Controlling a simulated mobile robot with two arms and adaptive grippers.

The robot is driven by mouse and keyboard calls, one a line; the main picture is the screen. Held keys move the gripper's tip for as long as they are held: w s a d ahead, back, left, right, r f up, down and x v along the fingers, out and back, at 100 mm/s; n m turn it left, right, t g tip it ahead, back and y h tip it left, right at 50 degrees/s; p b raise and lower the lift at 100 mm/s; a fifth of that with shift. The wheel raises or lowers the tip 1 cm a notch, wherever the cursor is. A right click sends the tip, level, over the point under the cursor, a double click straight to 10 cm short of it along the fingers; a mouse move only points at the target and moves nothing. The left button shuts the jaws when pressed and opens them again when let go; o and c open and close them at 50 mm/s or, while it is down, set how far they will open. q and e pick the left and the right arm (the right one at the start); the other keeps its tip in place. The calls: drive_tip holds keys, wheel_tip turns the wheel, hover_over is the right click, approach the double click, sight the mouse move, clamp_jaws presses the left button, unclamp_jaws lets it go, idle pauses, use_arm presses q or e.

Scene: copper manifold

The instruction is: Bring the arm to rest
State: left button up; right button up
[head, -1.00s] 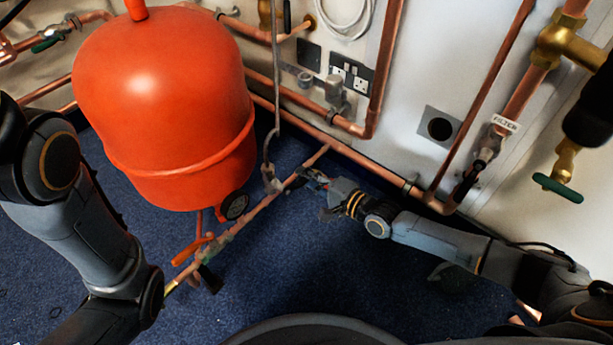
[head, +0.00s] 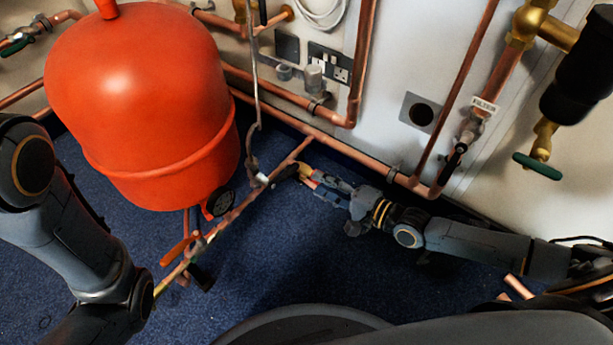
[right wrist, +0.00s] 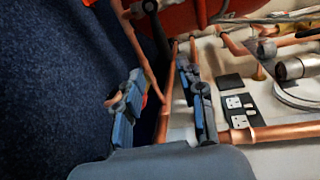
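My right gripper (head: 316,181) reaches in from the right, low over the blue carpet, just right of the copper pipe branch (head: 240,204). In the right wrist view my right gripper (right wrist: 160,97) shows two blue-grey fingers spread apart. No object is clearly held between them; copper pipe shows behind the gap.
A red tank (head: 140,105) stands at the left. A grey hook (head: 255,165) hangs beside the pipe branch. Copper pipes (head: 330,142) run along the white wall. A brass valve with a green handle (head: 538,170) juts out at right. Carpet (head: 290,250) below the right gripper is clear.

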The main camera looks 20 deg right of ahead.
drive_tip(key=shift+v, duration=1.2)
